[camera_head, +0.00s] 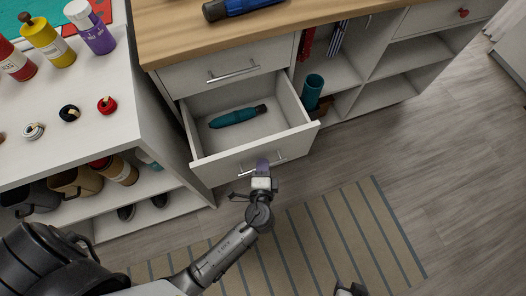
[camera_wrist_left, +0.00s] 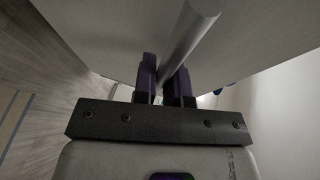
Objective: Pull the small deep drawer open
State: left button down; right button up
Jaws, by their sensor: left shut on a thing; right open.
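The small deep drawer (camera_head: 178,132) in the wooden-topped cabinet stands pulled out, with its inside showing. A dark teal tool-like object (camera_head: 238,116) lies on its floor. My left gripper (camera_head: 262,168) is at the drawer front, shut on its metal bar handle (camera_head: 283,155). In the left wrist view the handle (camera_wrist_left: 190,30) runs between the purple-tipped fingers (camera_wrist_left: 165,82), close to the pale front panel. A dark part of my right gripper (camera_head: 350,289) shows at the bottom edge; it is open and mostly out of frame.
A shut drawer (camera_head: 225,72) with its own handle is above the open one. Open cubbies (camera_head: 385,60) are to the right, one holding a teal cup (camera_head: 312,90). A white shelf unit (camera_head: 70,150) with bottles stands close on the left. A striped mat (camera_head: 330,235) lies on the floor.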

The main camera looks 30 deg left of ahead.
pick_arm(q)
jog(key=shift+s+d, duration=0.35)
jog(key=shift+d, duration=0.1)
jog(key=shift+r, duration=0.1)
jog(key=c, duration=1.2)
grip_release()
jog(key=shift+c, duration=0.2)
jog(key=shift+o, duration=0.2)
jog(key=p+v, duration=0.3)
jog(key=v, duration=1)
jog(key=shift+s, duration=0.4)
jog(key=shift+d, duration=0.15)
